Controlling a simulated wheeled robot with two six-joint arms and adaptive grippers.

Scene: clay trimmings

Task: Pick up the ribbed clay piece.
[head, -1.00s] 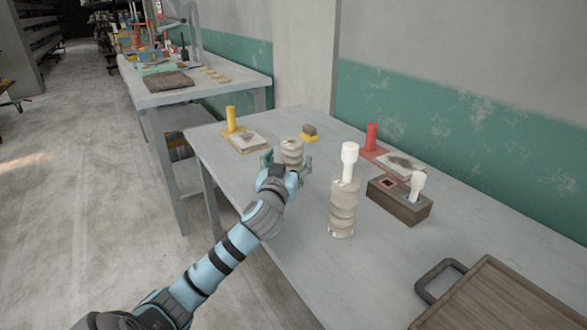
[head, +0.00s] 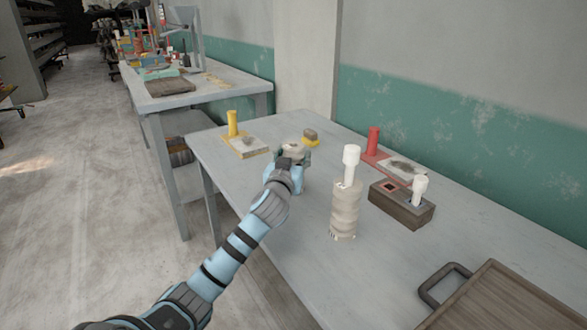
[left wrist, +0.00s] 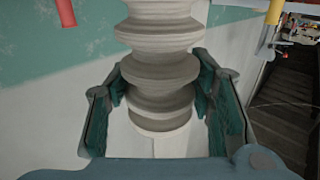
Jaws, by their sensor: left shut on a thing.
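The ribbed clay piece (head: 293,146) is pale beige and stands upright toward the far part of the grey table. In the left wrist view its stacked ridges (left wrist: 158,68) fill the middle of the picture. My left gripper (head: 292,158) is shut on it, with a dark green finger pad on each side of the lower ridges. The gripper hides the piece's lower part in the head view, so I cannot tell whether it touches the table. My right gripper is not in view.
A taller pale clay column (head: 344,212) stands nearer, with a white tool (head: 350,165) upright on top. A wooden block (head: 402,207) holds another white tool. A yellow-handled board (head: 246,146), a red-handled board (head: 398,167) and a wooden tray (head: 497,302) lie around. The front-left tabletop is clear.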

